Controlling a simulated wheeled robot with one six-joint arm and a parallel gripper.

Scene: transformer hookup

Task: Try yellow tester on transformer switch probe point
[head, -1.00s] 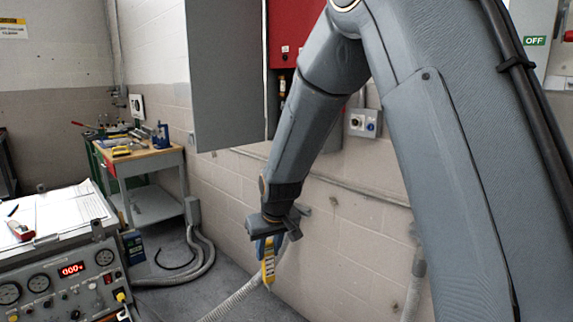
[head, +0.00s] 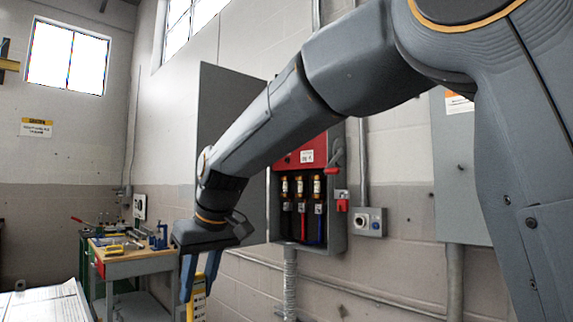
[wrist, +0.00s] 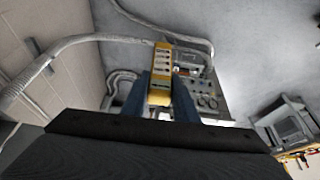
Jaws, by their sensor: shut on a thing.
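The yellow tester (head: 198,300) hangs below my gripper (head: 200,278) in the head view, its lower end cut off by the frame edge. In the wrist view the yellow tester (wrist: 160,88) sits between the two blue fingers of my gripper (wrist: 160,98), which are shut on it. An open grey switch box (head: 337,215) with a red top panel is on the wall to the right of my gripper. Several fuses (head: 300,187) stand in a row inside it, with black, red and blue leads below. I cannot tell which spot is the probe point.
The box's grey door (head: 232,105) stands open, partly behind my arm. A small control box (head: 369,222) and a grey cabinet (head: 462,170) are to the right. A workbench with tools (head: 140,262) is at the left. A control panel (wrist: 205,92) and conduit (wrist: 45,68) show in the wrist view.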

